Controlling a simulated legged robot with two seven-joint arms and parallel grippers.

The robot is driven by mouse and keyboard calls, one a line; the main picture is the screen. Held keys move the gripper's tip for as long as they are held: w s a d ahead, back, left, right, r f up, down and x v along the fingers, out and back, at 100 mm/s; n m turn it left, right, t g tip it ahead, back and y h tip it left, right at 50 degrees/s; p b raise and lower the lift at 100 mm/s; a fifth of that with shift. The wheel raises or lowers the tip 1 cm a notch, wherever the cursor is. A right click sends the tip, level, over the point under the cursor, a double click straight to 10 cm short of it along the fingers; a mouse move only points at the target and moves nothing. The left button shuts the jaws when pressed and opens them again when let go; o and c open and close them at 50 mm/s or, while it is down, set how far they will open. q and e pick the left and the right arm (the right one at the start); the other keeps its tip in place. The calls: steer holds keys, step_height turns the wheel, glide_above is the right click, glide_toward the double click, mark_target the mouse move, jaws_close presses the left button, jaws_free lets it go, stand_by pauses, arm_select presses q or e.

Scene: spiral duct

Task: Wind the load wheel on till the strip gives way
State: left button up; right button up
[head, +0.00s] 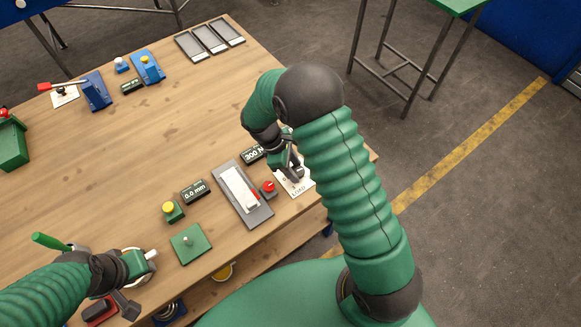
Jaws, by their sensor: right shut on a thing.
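The load wheel (298,174) stands on a white card marked LOAD (299,190) near the table's right edge. My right gripper (293,168) is shut on the wheel from above and hides much of it. Left of it, a pale strip (238,188) lies along a grey test bed (258,216) and looks whole. A red part sits by its near end. One display (252,154) seems to read 300 N; the other (194,192) reads 0.0 mm. My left gripper (150,258) is low at the left over the table's front edge; its jaw state is unclear.
A red knob (269,187) sits between test bed and card. A yellow button (169,208) and a green plate with a peg (189,244) stand to the left. Blue devices (97,92) and grey trays (209,39) are at the back. The table's middle is clear.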

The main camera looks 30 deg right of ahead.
steer(key=shift+s+d+f, duration=0.1)
steer(key=shift+s+d, duration=0.05)
steer(key=shift+s, duration=0.05)
stand_by(0.4)
steer(key=o, duration=1.3)
steer(key=shift+w, duration=0.1)
steer(key=shift+o, duration=0.2)
steer(key=v, duration=1.7)
steer(key=shift+b, duration=0.3)
